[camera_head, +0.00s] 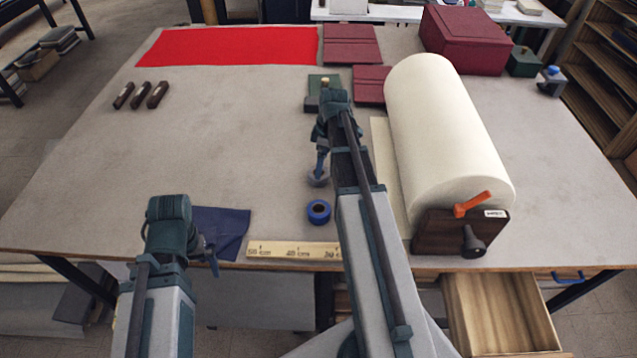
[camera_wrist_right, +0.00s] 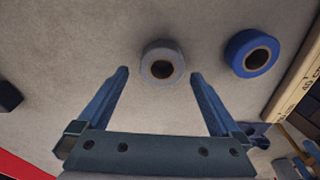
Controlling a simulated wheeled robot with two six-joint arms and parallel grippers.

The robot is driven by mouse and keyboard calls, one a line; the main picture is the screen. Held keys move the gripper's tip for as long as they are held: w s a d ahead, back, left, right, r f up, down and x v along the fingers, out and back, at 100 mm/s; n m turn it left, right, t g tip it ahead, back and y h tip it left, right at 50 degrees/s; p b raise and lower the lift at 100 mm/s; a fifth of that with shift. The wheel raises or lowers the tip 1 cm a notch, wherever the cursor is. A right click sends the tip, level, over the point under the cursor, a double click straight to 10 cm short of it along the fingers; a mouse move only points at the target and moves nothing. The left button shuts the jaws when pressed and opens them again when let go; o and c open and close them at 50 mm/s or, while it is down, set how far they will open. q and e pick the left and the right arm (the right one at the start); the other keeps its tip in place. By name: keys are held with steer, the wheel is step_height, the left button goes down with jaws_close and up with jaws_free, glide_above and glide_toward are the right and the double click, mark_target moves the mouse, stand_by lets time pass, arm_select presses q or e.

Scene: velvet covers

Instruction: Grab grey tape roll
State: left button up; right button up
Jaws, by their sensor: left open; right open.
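The grey tape roll (camera_wrist_right: 148,53) lies flat on the table between and just beyond the fingertips of my open right gripper (camera_wrist_right: 160,74), with no contact visible. In the head view the grey tape roll (camera_head: 317,181) shows under the right gripper (camera_head: 321,170), which partly hides it. My left gripper (camera_head: 208,258) is open and empty beside a dark blue cloth at the table's front edge.
A blue tape roll (camera_head: 319,211) lies close by, also seen in the right wrist view (camera_wrist_right: 236,50). A wooden ruler (camera_head: 293,251) lies along the front edge. A large cream roll (camera_head: 440,130) stands to the right.

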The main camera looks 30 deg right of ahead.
steer(key=f+b, duration=0.3)
steer(key=a+f+b, duration=0.1)
steer(key=f+b, duration=0.1)
steer(key=shift+w+f, duration=0.2)
steer(key=shift+r, duration=0.1)
steer(key=c, duration=1.2)
